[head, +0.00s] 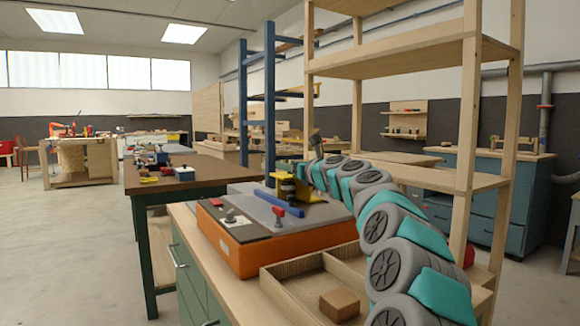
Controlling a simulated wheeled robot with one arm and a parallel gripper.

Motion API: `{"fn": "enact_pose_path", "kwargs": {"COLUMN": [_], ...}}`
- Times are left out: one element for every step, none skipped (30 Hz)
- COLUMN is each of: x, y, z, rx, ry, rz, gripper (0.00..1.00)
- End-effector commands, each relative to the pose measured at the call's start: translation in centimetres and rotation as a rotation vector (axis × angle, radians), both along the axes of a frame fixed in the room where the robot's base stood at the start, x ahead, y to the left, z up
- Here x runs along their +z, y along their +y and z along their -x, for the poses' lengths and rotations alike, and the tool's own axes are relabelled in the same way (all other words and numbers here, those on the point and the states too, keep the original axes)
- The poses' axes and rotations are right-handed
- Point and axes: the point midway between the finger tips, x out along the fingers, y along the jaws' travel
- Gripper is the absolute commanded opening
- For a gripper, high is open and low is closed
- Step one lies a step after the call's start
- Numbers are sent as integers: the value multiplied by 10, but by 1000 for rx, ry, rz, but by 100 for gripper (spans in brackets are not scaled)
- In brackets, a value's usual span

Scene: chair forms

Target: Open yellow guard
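An orange machine (252,249) with a grey top stands on the wooden bench in the middle of the head view. The yellow guard (318,212) sits toward the back of its top, partly hidden by my arm. A blue bar (279,203) lies across the top in front of the guard. A red knob (278,212) and a pale switch panel (234,222) are at the front. My teal and grey arm reaches in from the lower right. My gripper (303,173) is at its far end, close to the guard; its fingers are too small to make out, and I cannot tell whether it touches.
A shallow wooden tray (291,293) with a small brown block (339,305) lies in front of the machine, beside my arm. A tall wooden shelf rack (470,110) stands at the right. A brown-topped table (190,184) is behind left. The left floor is clear.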

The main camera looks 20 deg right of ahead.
Motion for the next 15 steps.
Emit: {"fn": "enact_pose_path", "kwargs": {"x": [0,0,0,0,0,0,0,0,0,0,0,0,0,0,0], "y": [0,0,0,0,0,0,0,0,0,0,0,0,0,0,0], "z": [0,0,0,0,0,0,0,0,0,0,0,0,0,0,0], "rx": [0,0,0,0,0,0,0,0,0,0,0,0,0,0,0], "ry": [0,0,0,0,0,0,0,0,0,0,0,0,0,0,0], "rz": [0,0,0,0,0,0,0,0,0,0,0,0,0,0,0], "gripper": [44,41,36,33,30,25,22,18,14,10,7,2,0,0,0]}}
